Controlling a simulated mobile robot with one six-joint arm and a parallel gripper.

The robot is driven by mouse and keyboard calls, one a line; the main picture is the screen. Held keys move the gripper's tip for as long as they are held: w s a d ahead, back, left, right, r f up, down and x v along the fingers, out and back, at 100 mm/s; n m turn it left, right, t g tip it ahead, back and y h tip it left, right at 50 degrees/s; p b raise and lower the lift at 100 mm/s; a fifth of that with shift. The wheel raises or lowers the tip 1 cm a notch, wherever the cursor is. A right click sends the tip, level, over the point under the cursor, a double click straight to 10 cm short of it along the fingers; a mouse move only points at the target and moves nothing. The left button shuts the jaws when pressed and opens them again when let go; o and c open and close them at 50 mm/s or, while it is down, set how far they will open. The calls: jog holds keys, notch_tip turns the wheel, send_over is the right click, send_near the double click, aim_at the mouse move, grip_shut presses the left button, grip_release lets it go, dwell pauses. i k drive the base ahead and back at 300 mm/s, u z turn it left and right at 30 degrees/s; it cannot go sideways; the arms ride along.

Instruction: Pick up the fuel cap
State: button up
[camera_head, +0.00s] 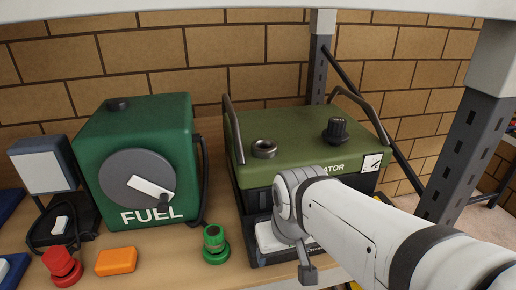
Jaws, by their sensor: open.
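A black ribbed cap (336,131), which looks like the fuel cap, stands upright on the olive-green top of the generator (300,128), right of centre. A round metal filler neck (263,149) with an open dark middle sits to its left on the same top. My gripper (307,272) is low in front of the generator, below and nearer than the cap, and not touching it. Its jaws are open, though mostly hidden by my wrist; only a small grey end shows. My arm covers part of the generator's front and lettering.
A green fuel unit (180,118) with a grey dial stands left of the generator. A green knob (214,245), an orange block (116,261) and a red knob (62,267) lie along the front. Generator handles (233,130) and a shelf post (463,140) flank the top.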

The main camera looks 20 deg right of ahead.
aim_at(335, 134)
jog(key=z, duration=0.1)
jog(key=k, duration=0.95)
jog(key=z, duration=0.7)
jog(key=i, duration=1)
